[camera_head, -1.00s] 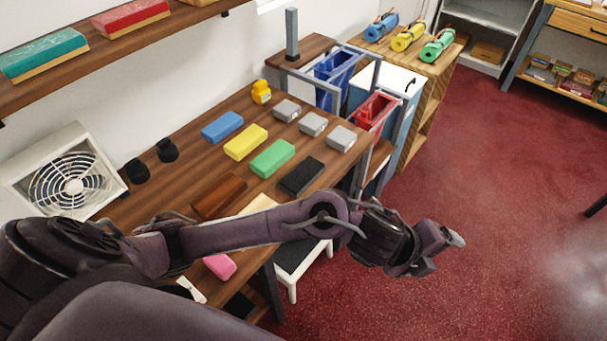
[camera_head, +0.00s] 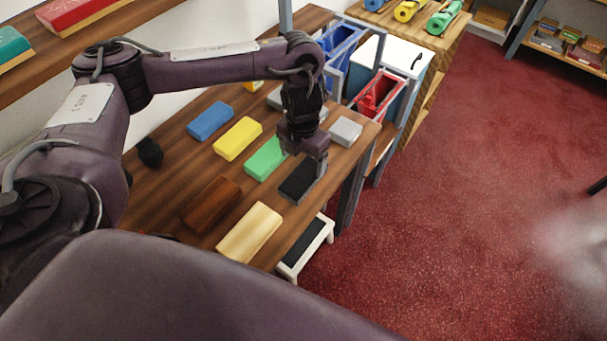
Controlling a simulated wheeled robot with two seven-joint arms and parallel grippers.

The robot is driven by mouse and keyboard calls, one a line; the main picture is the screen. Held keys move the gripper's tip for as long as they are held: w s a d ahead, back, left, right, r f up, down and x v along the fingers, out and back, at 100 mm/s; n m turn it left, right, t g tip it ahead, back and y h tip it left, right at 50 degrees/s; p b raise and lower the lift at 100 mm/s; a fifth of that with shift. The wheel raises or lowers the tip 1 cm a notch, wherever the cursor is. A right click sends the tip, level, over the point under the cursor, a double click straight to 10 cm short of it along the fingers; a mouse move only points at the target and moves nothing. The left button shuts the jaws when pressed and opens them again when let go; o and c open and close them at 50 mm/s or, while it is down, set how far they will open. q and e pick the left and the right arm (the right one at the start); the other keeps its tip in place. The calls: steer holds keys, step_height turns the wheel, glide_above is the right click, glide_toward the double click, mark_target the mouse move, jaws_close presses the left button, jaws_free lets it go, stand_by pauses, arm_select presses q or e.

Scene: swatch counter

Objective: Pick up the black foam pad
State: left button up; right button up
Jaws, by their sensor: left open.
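The black foam pad (camera_head: 298,184) lies flat on the wooden counter (camera_head: 161,196) near its right edge, beside the green block. My left gripper (camera_head: 303,168) points down right over the pad. Its fingers are open, one by the pad's left side and one by its right side. They hide the far end of the pad. I cannot tell whether the fingers touch it. My right gripper is not in view.
Green (camera_head: 265,158), yellow (camera_head: 238,138) and blue (camera_head: 210,121) blocks lie left of the pad. Brown (camera_head: 212,204) and cream (camera_head: 250,232) blocks lie nearer. A grey block (camera_head: 345,131) lies beyond. Red (camera_head: 378,95) and blue (camera_head: 341,48) bins stand at the far end.

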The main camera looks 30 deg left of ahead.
mark_target(303, 175)
arm_select(q)
steer(key=shift+s+d+f, duration=0.15)
steer(key=shift+s+f, duration=0.05)
steer(key=shift+f, duration=1.45)
step_height(303, 175, down, 3)
steer(key=shift+w+r+b, duration=0.1)
steer(key=shift+r+b, duration=0.1)
steer(key=shift+b, duration=0.25)
steer(key=c, duration=1)
steer(key=shift+c, duration=0.2)
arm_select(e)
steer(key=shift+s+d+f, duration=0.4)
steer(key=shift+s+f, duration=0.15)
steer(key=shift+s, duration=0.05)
arm_select(q)
steer(key=shift+r, duration=0.15)
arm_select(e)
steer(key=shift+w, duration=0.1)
